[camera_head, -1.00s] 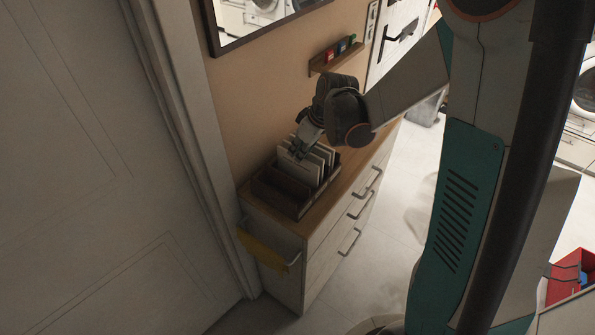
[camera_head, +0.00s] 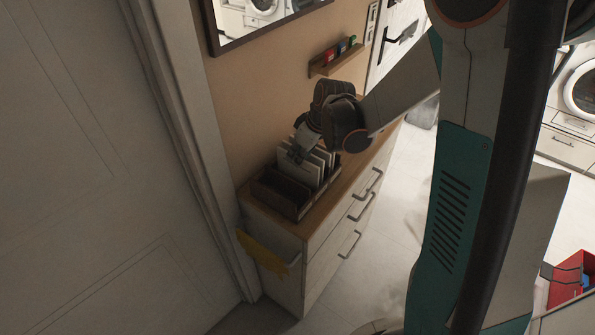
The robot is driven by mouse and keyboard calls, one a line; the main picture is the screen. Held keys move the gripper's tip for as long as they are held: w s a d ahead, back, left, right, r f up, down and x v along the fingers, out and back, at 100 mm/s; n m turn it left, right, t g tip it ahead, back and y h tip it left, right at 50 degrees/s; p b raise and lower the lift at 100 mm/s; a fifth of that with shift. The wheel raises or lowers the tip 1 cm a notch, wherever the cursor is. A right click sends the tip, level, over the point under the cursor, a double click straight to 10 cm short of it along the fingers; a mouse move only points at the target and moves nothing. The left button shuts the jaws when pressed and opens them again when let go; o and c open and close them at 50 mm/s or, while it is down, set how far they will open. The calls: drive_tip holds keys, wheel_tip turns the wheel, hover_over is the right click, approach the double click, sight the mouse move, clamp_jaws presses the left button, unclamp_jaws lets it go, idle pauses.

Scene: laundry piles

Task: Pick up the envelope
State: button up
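Several pale envelopes (camera_head: 308,167) stand upright in a dark wooden organizer box (camera_head: 290,208) on top of a narrow drawer cabinet. My gripper (camera_head: 297,153) is at the top edge of the front envelopes, pointing down and to the left. Its fingers overlap the envelope tops in the picture. I cannot tell whether the fingers are open or closed on an envelope, as they are small and dark. The front part of the organizer is empty.
The cabinet (camera_head: 318,262) has several drawers with handles, and a yellow cloth (camera_head: 262,252) hangs at its near end. A small wall shelf (camera_head: 335,60) with small coloured items is above. A white door (camera_head: 90,180) is on the left. Open floor lies to the right.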

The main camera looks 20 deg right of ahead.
clamp_jaws()
drive_tip(key=shift+r, duration=0.1)
idle(0.3)
drive_tip(key=shift+r+p, duration=0.15)
drive_tip(key=shift+p, duration=0.2)
wheel_tip(320, 180, up, 20)
drive_tip(key=p, duration=0.4)
